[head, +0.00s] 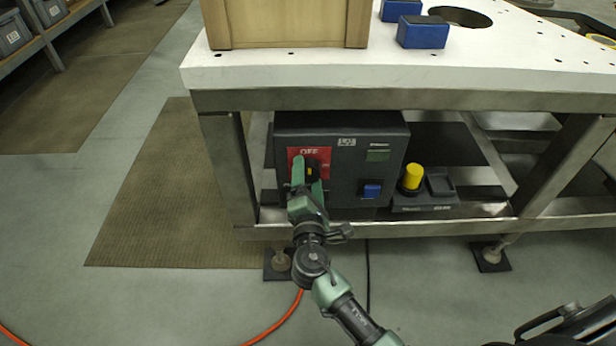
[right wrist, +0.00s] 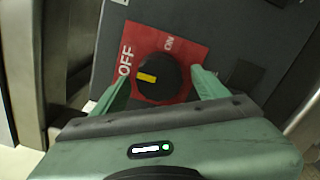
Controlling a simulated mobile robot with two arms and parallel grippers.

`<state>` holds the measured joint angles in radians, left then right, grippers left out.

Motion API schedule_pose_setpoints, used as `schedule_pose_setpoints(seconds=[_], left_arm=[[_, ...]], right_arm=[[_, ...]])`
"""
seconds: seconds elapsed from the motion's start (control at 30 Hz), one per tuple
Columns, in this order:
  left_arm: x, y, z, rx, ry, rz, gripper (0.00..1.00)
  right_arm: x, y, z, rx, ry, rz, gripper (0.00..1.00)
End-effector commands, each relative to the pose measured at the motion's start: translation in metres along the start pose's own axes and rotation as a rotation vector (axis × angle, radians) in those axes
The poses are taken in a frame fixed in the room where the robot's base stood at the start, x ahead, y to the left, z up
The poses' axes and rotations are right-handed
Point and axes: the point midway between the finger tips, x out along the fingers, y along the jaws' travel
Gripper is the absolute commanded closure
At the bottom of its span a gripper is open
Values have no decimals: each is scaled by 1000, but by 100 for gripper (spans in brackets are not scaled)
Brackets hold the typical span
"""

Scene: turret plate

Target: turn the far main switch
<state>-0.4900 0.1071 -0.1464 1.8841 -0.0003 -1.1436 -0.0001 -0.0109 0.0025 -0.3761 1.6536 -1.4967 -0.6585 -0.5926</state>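The main switch is a round black knob (right wrist: 160,85) with a yellow mark, on a red plate (right wrist: 188,52) lettered OFF and ON. In the right wrist view the yellow mark points left, towards OFF. The plate also shows in the head view (head: 296,153) on the front of a dark control box (head: 340,130) under the white table. My right gripper (head: 307,168) is open in front of the switch, one finger on each side of the knob. In the right wrist view, the gripper (right wrist: 160,78) shows small gaps between fingers and knob. My left gripper is not in view.
The box also has a blue button (head: 372,190). A yellow button (head: 412,177) stands on a small dark unit to its right. The white tabletop (head: 285,68) overhangs the box, and a steel leg (head: 228,165) stands to its left. An orange cable (head: 278,322) lies on the floor.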

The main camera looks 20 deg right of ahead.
Motion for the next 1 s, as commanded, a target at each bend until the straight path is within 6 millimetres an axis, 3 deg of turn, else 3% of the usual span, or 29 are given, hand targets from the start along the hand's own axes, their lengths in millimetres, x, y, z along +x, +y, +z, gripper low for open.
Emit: schedule_pose_setpoints(seconds=[0.23, 0.6, 1.0], left_arm=[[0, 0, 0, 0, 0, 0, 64], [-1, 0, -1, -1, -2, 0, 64], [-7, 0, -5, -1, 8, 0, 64]], right_arm=[[-11, -1, -1, 1, 1, -1, 26], [-69, -1, 0, -1, 1, -2, 26], [-78, 0, 0, 0, 0, 0, 26]])
